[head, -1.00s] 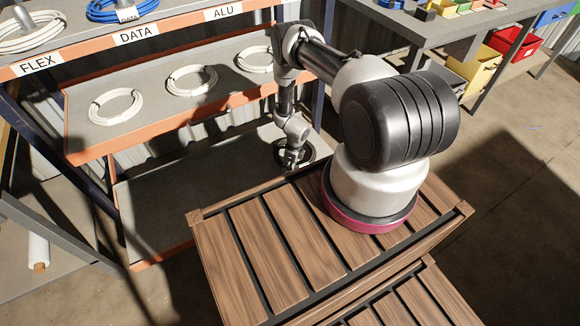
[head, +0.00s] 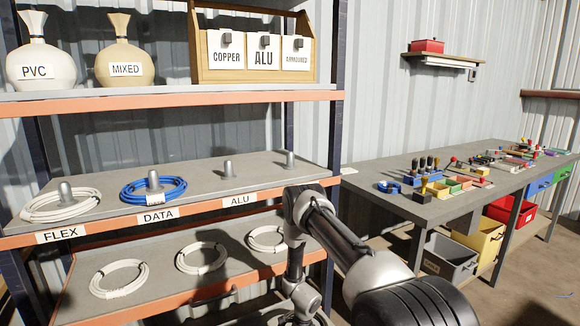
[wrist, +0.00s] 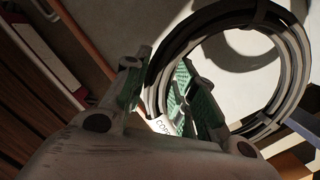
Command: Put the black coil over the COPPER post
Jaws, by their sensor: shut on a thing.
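In the wrist view my gripper (wrist: 163,68) is shut on the black coil (wrist: 296,62), a thick ring whose rim passes between the green-padded fingers. A white tag by the fingers shows letters like "COP". In the head view my wrist is at the bottom edge and the coil cannot be made out clearly. Several short grey posts stand on the middle shelf (head: 200,196). Labels FLEX, DATA and ALU run along its front. The rightmost post (head: 290,160) is bare; I see no label below it, where my arm crosses the shelf edge.
A white coil (head: 60,207) rings the FLEX post and a blue coil (head: 135,192) the DATA post. The third post (head: 228,170) is bare. White coils (head: 120,279) lie on the lower shelf. A cluttered workbench (head: 450,205) is right.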

